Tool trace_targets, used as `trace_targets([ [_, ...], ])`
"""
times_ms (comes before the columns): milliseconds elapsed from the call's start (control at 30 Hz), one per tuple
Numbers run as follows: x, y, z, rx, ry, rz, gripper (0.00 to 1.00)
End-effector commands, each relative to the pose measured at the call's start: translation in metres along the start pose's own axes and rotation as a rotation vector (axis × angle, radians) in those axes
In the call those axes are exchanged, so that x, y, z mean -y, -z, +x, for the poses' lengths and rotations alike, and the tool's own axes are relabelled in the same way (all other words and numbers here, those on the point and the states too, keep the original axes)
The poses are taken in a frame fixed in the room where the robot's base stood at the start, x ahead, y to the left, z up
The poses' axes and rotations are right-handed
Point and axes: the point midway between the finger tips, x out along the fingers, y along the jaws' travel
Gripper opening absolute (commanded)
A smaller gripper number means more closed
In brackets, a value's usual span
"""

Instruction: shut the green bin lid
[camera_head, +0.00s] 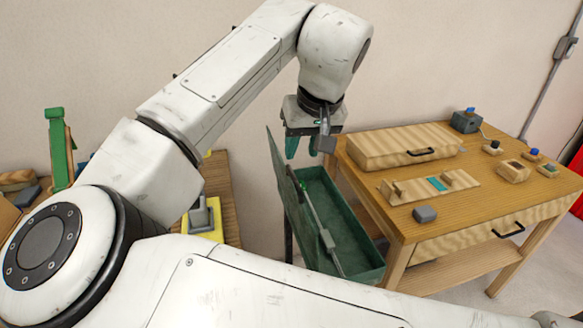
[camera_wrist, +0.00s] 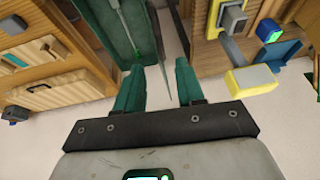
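The green bin (camera_head: 345,235) stands left of the wooden workbench in the head view, its inside showing. Its lid (camera_head: 283,185) is raised, a thin dark green panel standing steeply at the bin's left side, with a grey rod between lid and bin. My gripper (camera_head: 303,148), with green fingers, is above the bin near the lid's top edge. In the wrist view my gripper (camera_wrist: 160,68) is open, and the thin lid (camera_wrist: 155,40) shows nearly edge-on in the gap between the fingers. I cannot tell whether either finger touches it. The bin also shows there (camera_wrist: 107,20).
The workbench (camera_head: 455,210) stands close right of the bin, carrying a wooden box (camera_head: 400,147) and several small blocks and switches. A yellow block (camera_head: 203,227) and wooden furniture are left of the bin. My arm hides part of the left side.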

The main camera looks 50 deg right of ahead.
Motion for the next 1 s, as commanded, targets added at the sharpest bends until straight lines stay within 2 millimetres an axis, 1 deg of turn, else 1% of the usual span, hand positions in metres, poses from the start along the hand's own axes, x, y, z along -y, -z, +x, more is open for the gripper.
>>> trace_targets([
  [33,0.0,0.0,0.009,0.004,-0.001,-0.002,0.38],
  [200,0.0,0.0,0.04,0.001,0.0,-0.002,0.38],
  [300,0.0,0.0,0.056,0.002,0.0,0.0,0.38],
  [433,0.0,0.0,0.072,0.001,-0.001,0.0,0.38],
  [600,-0.001,0.0,0.082,-0.001,0.0,0.001,0.38],
  [867,-0.001,0.0,0.083,-0.002,-0.001,0.001,0.38],
  [1000,-0.001,0.0,0.083,-0.002,-0.001,0.001,0.27],
])
